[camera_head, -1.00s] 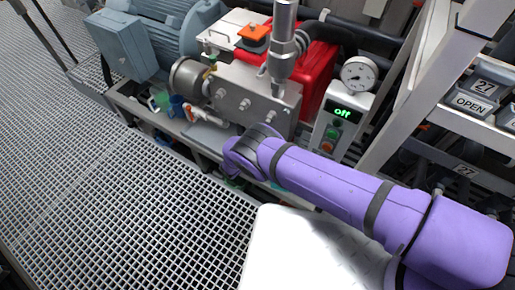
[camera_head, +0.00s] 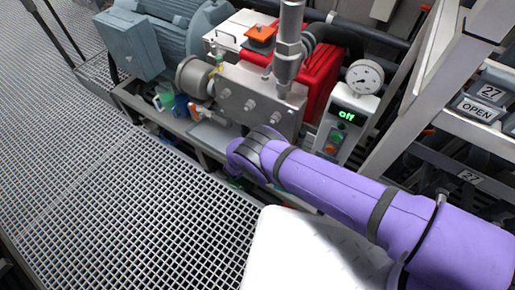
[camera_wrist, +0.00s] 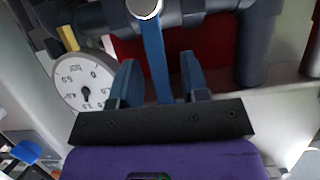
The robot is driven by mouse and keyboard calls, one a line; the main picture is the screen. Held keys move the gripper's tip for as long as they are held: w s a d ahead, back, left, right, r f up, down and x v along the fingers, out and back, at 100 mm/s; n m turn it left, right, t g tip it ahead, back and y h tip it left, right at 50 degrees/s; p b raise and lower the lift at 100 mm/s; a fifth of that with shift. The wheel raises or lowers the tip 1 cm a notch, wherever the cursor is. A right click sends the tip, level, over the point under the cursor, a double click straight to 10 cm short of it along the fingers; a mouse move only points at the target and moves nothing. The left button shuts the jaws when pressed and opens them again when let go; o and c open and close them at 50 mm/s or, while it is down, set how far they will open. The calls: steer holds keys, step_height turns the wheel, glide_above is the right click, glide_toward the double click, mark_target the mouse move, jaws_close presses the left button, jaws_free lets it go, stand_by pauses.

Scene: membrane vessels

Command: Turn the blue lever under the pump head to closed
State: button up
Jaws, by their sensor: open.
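In the wrist view a blue lever (camera_wrist: 155,50) runs down from a round, bright pivot at the top edge. It passes between the two dark blue fingers of my gripper (camera_wrist: 158,68). The fingers are apart, one on each side of the lever. I see a gap on both sides, and cannot tell how deep between the fingers the lever lies. In the head view the pump head (camera_head: 255,100) is a metal block with bolts. My purple arm reaches below it, and my gripper and this lever are hidden there.
A round gauge (camera_wrist: 85,82) is close to the left finger, with dark pipes above. In the wrist view another blue part (camera_wrist: 27,152) shows at the lower left. In the head view a control box (camera_head: 343,125) reads "off", and a frame (camera_head: 440,110) stands at the right.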

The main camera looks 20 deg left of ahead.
steer(key=v, duration=1)
steer(key=shift+s, duration=0.3)
steer(key=shift+a+r, duration=0.1)
steer(key=shift+r, duration=0.05)
